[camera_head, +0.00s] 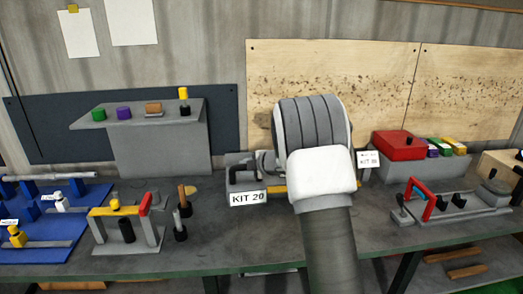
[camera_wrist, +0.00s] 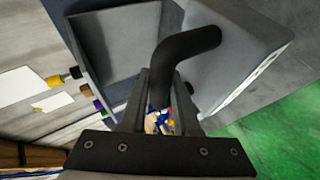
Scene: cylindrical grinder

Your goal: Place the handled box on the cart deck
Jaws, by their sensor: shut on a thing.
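In the wrist view a grey box (camera_wrist: 245,45) with a bent black handle (camera_wrist: 185,48) fills the upper middle. My gripper (camera_wrist: 156,95) is shut on the handle, its two fingers on either side of it. Small blue and yellow items show between and below the fingers, too small to name. In the head view my arm covers the gripper. I cannot make out a cart deck in either view.
The grey workbench (camera_head: 375,236) holds a blue fixture board (camera_head: 75,228), a yellow-topped stand (camera_head: 115,208), a raised shelf (camera_head: 150,113) with coloured knobs, a red box (camera_head: 400,143) and a grey fixture with a red lever (camera_head: 455,205). Green floor (camera_wrist: 270,140) shows at right in the wrist view.

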